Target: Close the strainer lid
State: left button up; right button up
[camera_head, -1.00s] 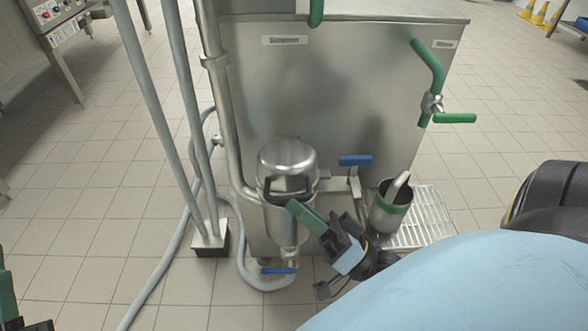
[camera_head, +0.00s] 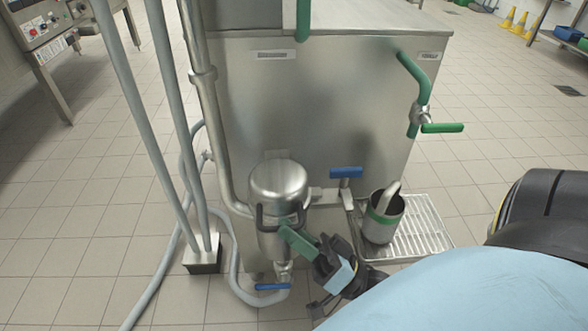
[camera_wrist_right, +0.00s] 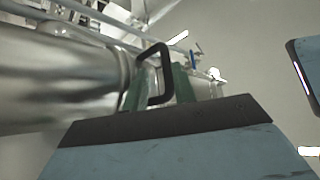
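The strainer (camera_head: 272,242) is a steel cylinder at the front of the steel machine, with a shiny domed lid (camera_head: 279,179) on top. A black looped handle (camera_head: 262,217) runs around its front below the dome; it also shows in the right wrist view (camera_wrist_right: 166,72). My right gripper (camera_head: 288,236) is at the handle's right front. In the right wrist view its green fingers (camera_wrist_right: 160,88) stand apart with the handle loop between or just in front of them; firm contact cannot be told. Whether the lid sits fully down is unclear. My left gripper is out of view.
A blue-handled valve (camera_head: 346,173) is right of the strainer, and another blue handle (camera_head: 272,287) is below it. A steel cup (camera_head: 384,228) with a scoop stands on a wire tray (camera_head: 425,232). Upright pipes and a grey hose (camera_head: 160,277) are at left.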

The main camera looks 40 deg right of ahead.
jog(key=shift+o, duration=1)
jog(key=shift+w+d, duration=0.1)
jog(key=shift+w, duration=0.05)
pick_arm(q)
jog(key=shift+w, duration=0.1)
pick_arm(e)
jog(key=shift+s, duration=0.25)
